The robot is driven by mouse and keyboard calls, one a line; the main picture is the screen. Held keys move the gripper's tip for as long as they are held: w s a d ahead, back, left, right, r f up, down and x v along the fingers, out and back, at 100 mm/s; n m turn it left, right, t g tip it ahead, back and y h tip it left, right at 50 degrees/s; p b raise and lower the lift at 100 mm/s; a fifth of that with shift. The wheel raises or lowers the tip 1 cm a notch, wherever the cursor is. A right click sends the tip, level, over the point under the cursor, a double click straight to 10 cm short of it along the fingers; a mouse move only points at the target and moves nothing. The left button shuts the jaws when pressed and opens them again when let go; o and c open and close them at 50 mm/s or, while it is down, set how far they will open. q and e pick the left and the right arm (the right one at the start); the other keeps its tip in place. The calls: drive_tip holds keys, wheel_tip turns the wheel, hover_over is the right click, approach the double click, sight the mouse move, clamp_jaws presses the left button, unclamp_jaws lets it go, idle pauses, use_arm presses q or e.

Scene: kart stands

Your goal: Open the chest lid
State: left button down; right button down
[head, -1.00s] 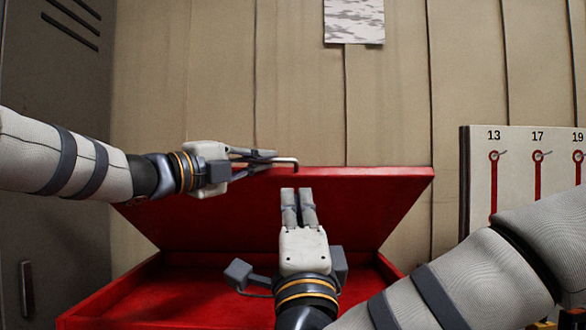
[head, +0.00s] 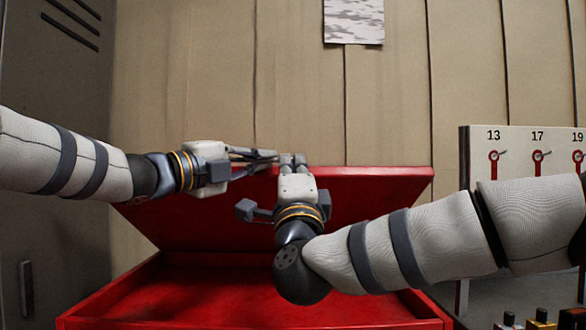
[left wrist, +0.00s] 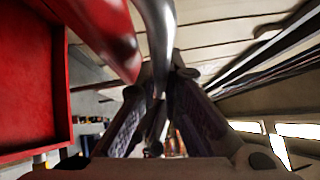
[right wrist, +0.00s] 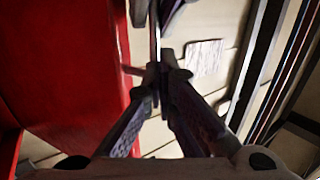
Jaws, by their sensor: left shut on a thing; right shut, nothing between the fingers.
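The red chest (head: 250,318) stands in front of me with its red lid (head: 370,205) raised and tilted, inside partly visible. My left gripper (head: 268,154) is at the lid's upper edge, shut on a metal bar, probably the lid's handle; the bar (left wrist: 160,35) runs between its fingers in the left wrist view. My right gripper (head: 293,160) is shut and empty, its tips at the lid's upper edge just right of the left gripper's tips. In the right wrist view the lid (right wrist: 75,70) is left of its fingers (right wrist: 165,78). Whether it touches the lid or bar is unclear.
A metal locker (head: 55,180) stands at the left. A white board (head: 520,160) with numbered red hooks stands at the right. Behind the chest is a panelled wall (head: 200,70) with a pinned sheet (head: 354,22). Small objects (head: 540,315) lie at the lower right.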

use_arm(q)
drive_tip(key=shift+s+d, duration=0.1)
drive_tip(key=shift+d, duration=0.1)
drive_tip(key=shift+f, duration=0.35)
use_arm(e)
drive_tip(key=r, duration=0.1)
drive_tip(key=w+r, duration=0.1)
drive_tip(key=shift+d+r, duration=0.2)
drive_tip(key=shift+r, duration=0.15)
use_arm(q)
drive_tip(key=c, duration=1.9)
unclamp_jaws()
drive_tip(key=shift+a, duration=0.1)
drive_tip(key=shift+o, duration=0.9)
drive_tip(key=shift+a+f, duration=0.1)
use_arm(e)
drive_tip(key=shift+a, duration=0.15)
use_arm(q)
drive_tip(key=shift+r, duration=0.3)
use_arm(e)
drive_tip(key=shift+f, duration=0.25)
